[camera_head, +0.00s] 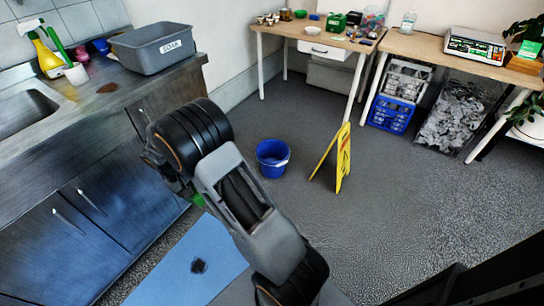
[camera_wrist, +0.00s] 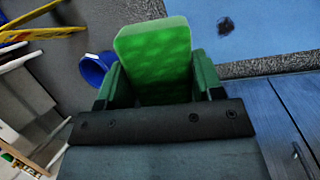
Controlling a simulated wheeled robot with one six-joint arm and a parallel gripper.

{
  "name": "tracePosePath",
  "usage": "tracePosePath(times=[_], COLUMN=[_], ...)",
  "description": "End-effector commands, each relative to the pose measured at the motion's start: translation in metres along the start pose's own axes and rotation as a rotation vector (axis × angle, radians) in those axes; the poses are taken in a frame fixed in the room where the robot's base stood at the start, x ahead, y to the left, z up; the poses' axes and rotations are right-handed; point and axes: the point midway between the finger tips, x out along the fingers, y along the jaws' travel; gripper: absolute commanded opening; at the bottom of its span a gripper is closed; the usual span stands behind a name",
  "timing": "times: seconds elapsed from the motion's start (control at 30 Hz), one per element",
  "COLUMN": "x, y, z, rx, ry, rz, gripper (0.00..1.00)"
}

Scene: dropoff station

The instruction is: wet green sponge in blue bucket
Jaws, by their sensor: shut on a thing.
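My gripper (camera_wrist: 157,88) is shut on the green sponge (camera_wrist: 155,52), which sits between its two fingers in the wrist view. In the head view my arm hides most of the gripper, and only a small bit of green (camera_head: 198,200) shows beside the counter front. The blue bucket (camera_head: 272,158) stands upright on the grey floor, to the right of my arm and apart from the gripper. It also shows in the wrist view (camera_wrist: 94,70), left of the sponge. I cannot see into the bottom of the bucket.
A yellow wet-floor sign (camera_head: 342,160) stands right of the bucket. A steel counter (camera_head: 70,190) with a sink and a grey SOAK tub (camera_head: 153,48) is at the left. A blue mat (camera_head: 185,268) with a dark spot lies on the floor. Tables (camera_head: 315,38) stand at the back.

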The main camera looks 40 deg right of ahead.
Motion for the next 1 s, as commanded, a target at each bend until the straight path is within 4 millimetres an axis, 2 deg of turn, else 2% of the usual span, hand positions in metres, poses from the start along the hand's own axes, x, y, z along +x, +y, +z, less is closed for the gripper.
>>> tracePosePath(times=[0.33,1.0], x=[0.004,0.057], y=[-0.001,-0.015], z=[-0.001,-0.019], rx=[0.0,0.0], ry=[0.0,-0.001], rz=[0.0,0.0], gripper=[0.42,0.42])
